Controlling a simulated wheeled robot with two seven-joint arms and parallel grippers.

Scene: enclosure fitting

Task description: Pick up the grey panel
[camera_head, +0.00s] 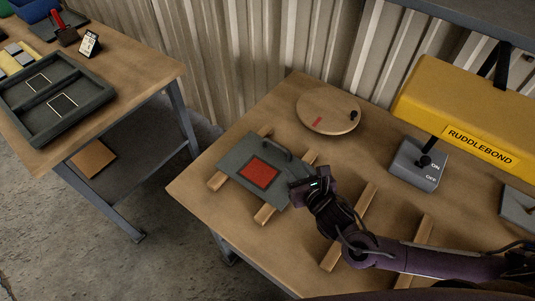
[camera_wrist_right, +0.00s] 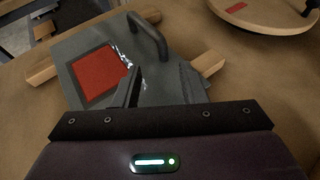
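The grey panel (camera_head: 237,158) lies across two wooden strips on the right workbench. It has a red square (camera_head: 259,172) on its face and a dark bar handle (camera_head: 275,151) near its far edge. My right gripper (camera_head: 291,187) is at the panel's right corner. In the right wrist view, the panel (camera_wrist_right: 92,42) and its handle (camera_wrist_right: 148,36) lie just beyond the right gripper (camera_wrist_right: 160,84). Its two fingers stand apart, with the handle ahead of them and not between them. Whether the fingertips touch the panel is unclear. My left gripper is not in view.
A round wooden board (camera_head: 322,112) lies behind the panel. More wooden strips (camera_head: 352,222) lie to the right, under my right arm. A grey switch box (camera_head: 416,164) and a yellow RUDDLEBOND housing (camera_head: 445,100) stand farther right. A dark tray (camera_head: 95,85) is on the left table.

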